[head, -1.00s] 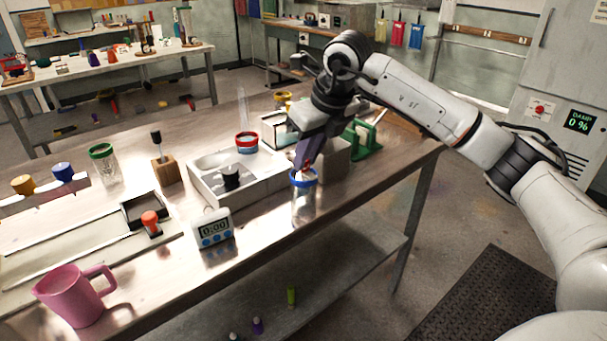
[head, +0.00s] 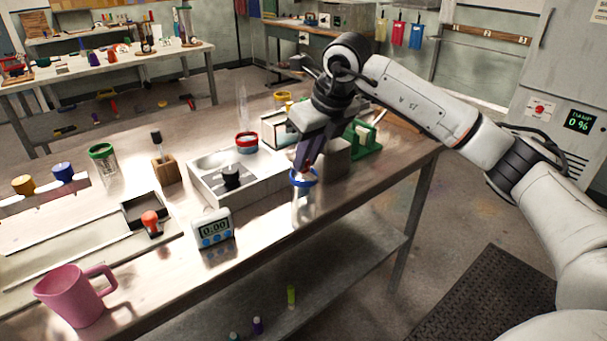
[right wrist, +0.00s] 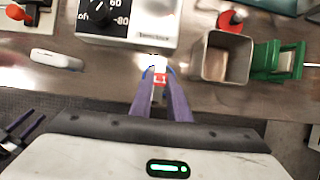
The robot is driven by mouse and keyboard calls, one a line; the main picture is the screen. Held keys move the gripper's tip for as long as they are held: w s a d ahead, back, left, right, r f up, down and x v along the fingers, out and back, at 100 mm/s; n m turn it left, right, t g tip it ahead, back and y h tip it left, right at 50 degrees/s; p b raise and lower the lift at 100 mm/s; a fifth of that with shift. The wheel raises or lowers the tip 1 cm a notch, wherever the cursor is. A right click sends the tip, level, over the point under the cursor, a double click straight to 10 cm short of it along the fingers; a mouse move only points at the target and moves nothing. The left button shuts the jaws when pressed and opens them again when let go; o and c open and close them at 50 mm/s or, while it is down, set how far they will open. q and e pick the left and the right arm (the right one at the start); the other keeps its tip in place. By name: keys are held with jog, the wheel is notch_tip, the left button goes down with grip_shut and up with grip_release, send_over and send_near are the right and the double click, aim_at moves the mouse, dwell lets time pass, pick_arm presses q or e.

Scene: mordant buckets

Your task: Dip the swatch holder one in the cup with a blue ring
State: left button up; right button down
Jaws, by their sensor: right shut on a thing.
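The cup with a blue ring (head: 304,181) is a clear cup near the front edge of the table. My right gripper (head: 305,165) is directly over its mouth, pointing down. It is shut on the swatch holder, whose small red and white top (right wrist: 160,79) shows between the purple fingertips (right wrist: 160,92) in the right wrist view. The holder's lower part is hidden, so I cannot tell how deep it sits in the cup. A bit of the blue ring shows around the fingertips there.
A metal box (head: 336,158) and a green dispenser (head: 362,138) stand close right of the cup. A white hotplate unit (head: 215,185) with a black knob and a timer (head: 213,229) are to its left. Cups with red (head: 246,142), green (head: 101,152) and yellow (head: 282,97) rings stand farther off.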

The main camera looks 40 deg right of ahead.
jog(key=shift+r, duration=0.2)
jog(key=shift+r+p, duration=0.2)
jog(key=shift+p, duration=0.1)
jog(key=shift+f, duration=0.1)
jog(key=shift+f+b, duration=0.3)
jog(key=shift+f, duration=0.05)
jog(key=shift+r, duration=0.15)
jog(key=shift+r+p, duration=0.35)
jog(key=shift+p, duration=0.05)
jog(key=shift+f, duration=0.1)
